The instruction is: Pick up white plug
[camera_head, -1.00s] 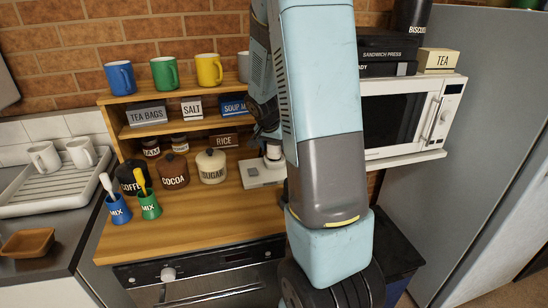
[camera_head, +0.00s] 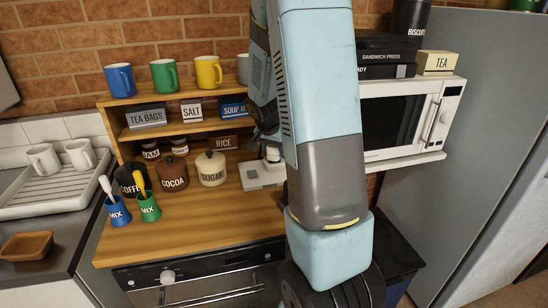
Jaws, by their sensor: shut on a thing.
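The white plug (camera_head: 273,154) shows as a small pale piece just above a flat white block (camera_head: 260,175) on the wooden counter. I cannot tell whether the plug touches the block. My gripper (camera_head: 270,143) is dark and points down at the plug from above, shut on it. My own arm, in front, hides the right side of the gripper, the plug and part of the block.
Sugar (camera_head: 211,168), cocoa (camera_head: 173,171) and coffee (camera_head: 132,179) jars stand left of the block. A shelf (camera_head: 125,130) with mugs and boxes rises behind. A microwave (camera_head: 395,115) stands on the right. The front counter (camera_head: 205,230) is clear.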

